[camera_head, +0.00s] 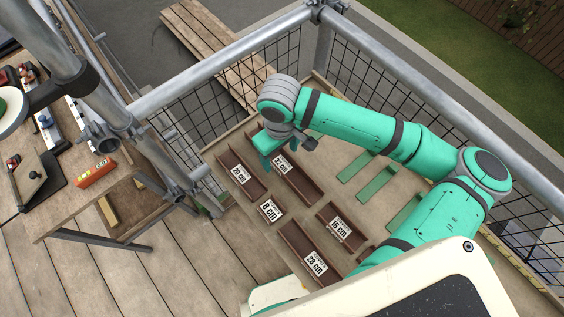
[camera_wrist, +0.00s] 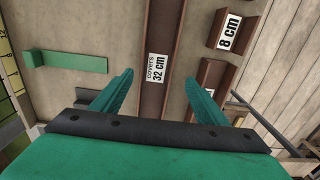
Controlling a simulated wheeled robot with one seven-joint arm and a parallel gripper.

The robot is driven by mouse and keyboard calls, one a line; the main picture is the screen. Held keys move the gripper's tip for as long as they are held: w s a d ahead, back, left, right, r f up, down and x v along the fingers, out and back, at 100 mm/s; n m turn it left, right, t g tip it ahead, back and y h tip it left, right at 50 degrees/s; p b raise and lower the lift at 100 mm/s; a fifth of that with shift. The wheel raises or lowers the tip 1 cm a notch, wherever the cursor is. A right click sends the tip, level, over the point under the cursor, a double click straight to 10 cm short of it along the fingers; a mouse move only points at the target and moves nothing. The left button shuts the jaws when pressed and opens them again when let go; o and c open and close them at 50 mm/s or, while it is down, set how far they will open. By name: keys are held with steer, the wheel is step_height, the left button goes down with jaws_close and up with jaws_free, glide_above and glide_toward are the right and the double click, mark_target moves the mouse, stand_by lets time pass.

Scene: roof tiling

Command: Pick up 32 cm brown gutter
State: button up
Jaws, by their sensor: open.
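The 32 cm brown gutter (camera_wrist: 161,25) is a long, narrow channel with a white "covers 32 cm" label, running up the wrist view between my fingers. In the head view the gutter (camera_head: 302,184) lies on the wooden deck, its far end partly hidden by my arm. My gripper (camera_wrist: 160,78) is open and empty, with one green finger on each side of the gutter in the picture. I cannot tell the height of the fingertips above it. In the head view my gripper (camera_head: 266,152) is over the gutter's upper left part.
Other brown gutters lie close by: 20 cm (camera_head: 249,184), 8 cm (camera_head: 278,215), 16 cm (camera_head: 353,241) and 28 cm (camera_head: 297,239). Green strips (camera_head: 376,182) lie to the right. A metal railing with mesh (camera_head: 225,98) borders the deck. A tool table (camera_head: 65,215) stands at left.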

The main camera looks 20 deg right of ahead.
mark_target(282, 164)
steer(key=f, duration=0.3)
steer(key=shift+d+f, duration=0.3)
steer(key=shift+d, duration=0.05)
steer(key=shift+w+f, duration=0.1)
steer(key=shift+f, duration=0.5)
steer(key=c, duration=1.3)
steer(key=shift+r, duration=0.1)
